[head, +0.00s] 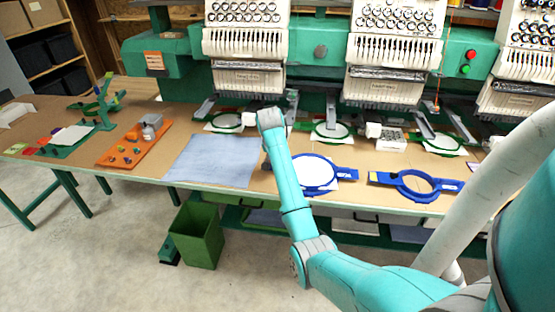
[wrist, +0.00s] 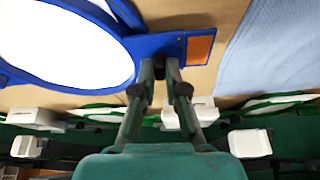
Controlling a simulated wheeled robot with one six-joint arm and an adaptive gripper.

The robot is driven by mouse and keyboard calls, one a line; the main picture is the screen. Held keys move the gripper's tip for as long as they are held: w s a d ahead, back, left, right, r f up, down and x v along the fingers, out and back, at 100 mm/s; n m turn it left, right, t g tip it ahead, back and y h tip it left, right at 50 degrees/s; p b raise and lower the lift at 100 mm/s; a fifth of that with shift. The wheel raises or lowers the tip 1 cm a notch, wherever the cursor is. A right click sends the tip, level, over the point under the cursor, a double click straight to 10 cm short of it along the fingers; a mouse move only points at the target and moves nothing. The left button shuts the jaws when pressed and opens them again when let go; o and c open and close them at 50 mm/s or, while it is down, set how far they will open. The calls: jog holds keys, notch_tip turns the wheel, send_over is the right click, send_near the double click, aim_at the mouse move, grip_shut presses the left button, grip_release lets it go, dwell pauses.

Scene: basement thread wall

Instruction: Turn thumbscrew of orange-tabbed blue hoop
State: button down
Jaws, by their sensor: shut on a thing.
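The blue hoop (head: 339,174) holds a round white fabric (head: 314,171) and lies flat on the table in the head view. My own arm hides its left end there. In the wrist view the hoop's blue rim (wrist: 150,44) fills the upper left, and its orange tab (wrist: 200,50) is at the right end. My gripper (wrist: 164,72) is at the rim beside the tab, its fingers closed on a small dark piece that appears to be the thumbscrew (wrist: 160,66). The fingers mostly cover that piece, so its turn cannot be told. My fingertips are hidden in the head view.
A second blue hoop (head: 400,193) lies to the right, empty. A light blue cloth (head: 212,160) lies left of my arm. Embroidery machine heads (head: 246,45) and green hoops (head: 330,139) stand behind. An orange board (head: 133,153) is further left. A green bin (head: 197,237) stands below the table edge.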

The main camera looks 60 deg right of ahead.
jog(key=m, duration=0.2)
jog(key=m+g, duration=0.1)
jog(key=shift+w+m+g, duration=0.2)
jog(key=shift+m+g, duration=0.1)
jog(key=shift+m, duration=0.1)
jog(key=m, duration=0.2)
jog(key=m+g, duration=0.1)
jog(key=m, duration=0.1)
jog(key=shift+w+g, duration=0.15)
jog(key=shift+g, duration=0.15)
jog(key=m+g+y, duration=0.1)
jog(key=m, duration=0.3)
jog(key=shift+w+d+m, duration=0.1)
jog(key=shift+d+m, duration=0.05)
jog(key=shift+m, duration=0.25)
jog(key=shift+m+g+y, duration=0.5)
jog(key=shift+m, duration=0.8)
jog(key=c, duration=1.2)
grip_release()
jog(key=shift+d, duration=0.1)
